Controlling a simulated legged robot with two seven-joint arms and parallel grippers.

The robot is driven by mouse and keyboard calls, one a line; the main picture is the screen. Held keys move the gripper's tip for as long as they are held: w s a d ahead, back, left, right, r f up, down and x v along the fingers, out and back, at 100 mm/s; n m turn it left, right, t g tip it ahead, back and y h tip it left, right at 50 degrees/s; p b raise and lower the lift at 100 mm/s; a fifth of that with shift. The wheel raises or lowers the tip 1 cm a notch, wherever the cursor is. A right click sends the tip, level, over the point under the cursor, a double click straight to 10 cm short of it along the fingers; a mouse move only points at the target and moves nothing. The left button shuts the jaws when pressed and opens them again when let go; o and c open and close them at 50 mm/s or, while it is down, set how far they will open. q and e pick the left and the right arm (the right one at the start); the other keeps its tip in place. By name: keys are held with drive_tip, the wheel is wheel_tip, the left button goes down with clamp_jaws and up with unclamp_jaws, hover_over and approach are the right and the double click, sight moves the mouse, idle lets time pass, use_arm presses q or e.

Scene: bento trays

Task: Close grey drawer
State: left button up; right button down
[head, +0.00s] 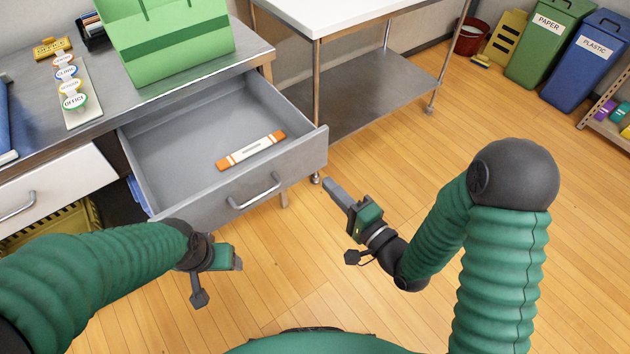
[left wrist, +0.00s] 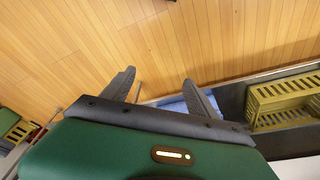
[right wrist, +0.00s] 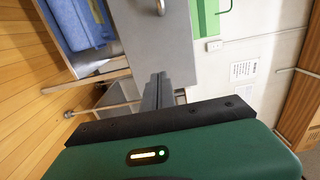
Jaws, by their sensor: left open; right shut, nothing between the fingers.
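The grey drawer (head: 180,130) is pulled well out from under the steel counter, its bar handle (head: 254,192) on the front. An orange-and-white packet (head: 250,151) lies inside. My right gripper (head: 328,182) is shut and empty, just right of the drawer front's right end; I cannot tell whether it touches. In the right wrist view, the shut fingers (right wrist: 158,80) appear close to a grey panel (right wrist: 150,45), probably the drawer front. My left gripper (head: 238,262) is below and in front of the drawer front; the left wrist view shows its fingers (left wrist: 160,88) apart and empty.
A green bag (head: 170,45) and a strip of round labels (head: 72,90) are on the counter (head: 120,108). A white drawer (head: 60,185) is to the left, above a yellow crate (head: 60,228).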

sight(308, 160)
drive_tip(key=b+x, duration=0.6)
drive_tip(key=shift+w+f, duration=0.1)
drive_tip(key=shift+w, duration=0.05)
drive_tip(key=shift+w+a, duration=0.25)
drive_tip(key=shift+w, duration=0.05)
use_arm(q)
drive_tip(key=s+x, duration=0.1)
drive_tip(key=x, duration=0.6)
drive_tip(key=shift+s+f, duration=0.3)
drive_tip(key=shift+f, duration=0.25)
drive_tip(key=shift+d, duration=0.1)
